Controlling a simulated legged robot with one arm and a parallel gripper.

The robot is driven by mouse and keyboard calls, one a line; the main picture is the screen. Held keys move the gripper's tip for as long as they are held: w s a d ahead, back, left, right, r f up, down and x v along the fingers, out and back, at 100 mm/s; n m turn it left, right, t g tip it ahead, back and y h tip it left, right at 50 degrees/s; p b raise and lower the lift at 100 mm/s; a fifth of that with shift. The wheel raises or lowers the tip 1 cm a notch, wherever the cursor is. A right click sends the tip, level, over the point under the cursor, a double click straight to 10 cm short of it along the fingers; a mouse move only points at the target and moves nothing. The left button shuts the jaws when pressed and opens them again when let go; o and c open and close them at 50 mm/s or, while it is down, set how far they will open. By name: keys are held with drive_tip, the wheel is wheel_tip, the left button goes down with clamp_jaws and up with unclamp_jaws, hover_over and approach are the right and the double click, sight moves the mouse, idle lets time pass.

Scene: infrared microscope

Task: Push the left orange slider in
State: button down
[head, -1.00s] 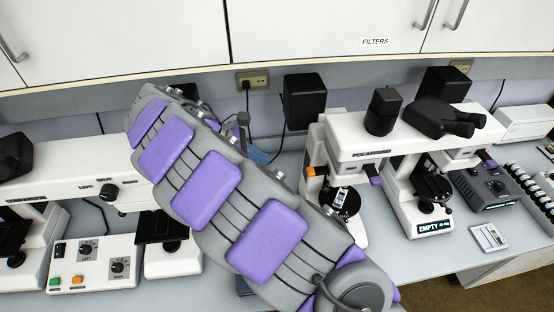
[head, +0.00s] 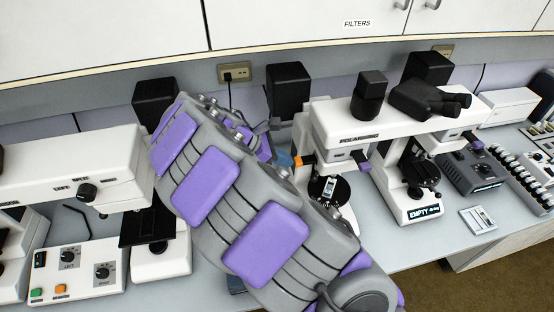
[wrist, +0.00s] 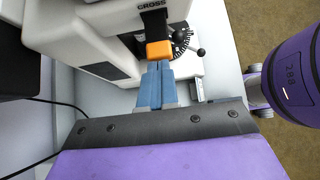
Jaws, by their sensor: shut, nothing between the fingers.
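The orange slider (head: 298,161) sticks out of the left side of the white microscope marked "POLARIZING" in the head view. In the wrist view the orange slider (wrist: 159,50) is a block at the upper middle, below the "CROSS" lettering. My gripper (wrist: 158,66) has its blue fingers shut together and empty. Its tips are right at the slider's near end and point at it; I cannot tell whether they touch. In the head view, only a bit of the blue fingers (head: 284,158) shows behind my arm, just left of the slider.
A purple slider (head: 362,165) sits on the microscope's right side. A round black stage (head: 328,190) is below the orange slider. A control box (head: 78,273) and a white microscope (head: 75,175) are at the left.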

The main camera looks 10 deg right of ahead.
sight(299, 159)
drive_tip(key=shift+a, duration=0.1)
drive_tip(key=d+p, duration=0.2)
drive_tip(key=d, duration=0.1)
drive_tip(key=shift+r+p, duration=0.2)
drive_tip(key=shift+p, duration=0.15)
drive_tip(key=shift+d+f, duration=0.15)
drive_tip(key=shift+d, duration=0.25)
drive_tip(key=shift+a, duration=0.1)
drive_tip(key=shift+a+f+p, duration=0.1)
drive_tip(key=shift+p, duration=0.2)
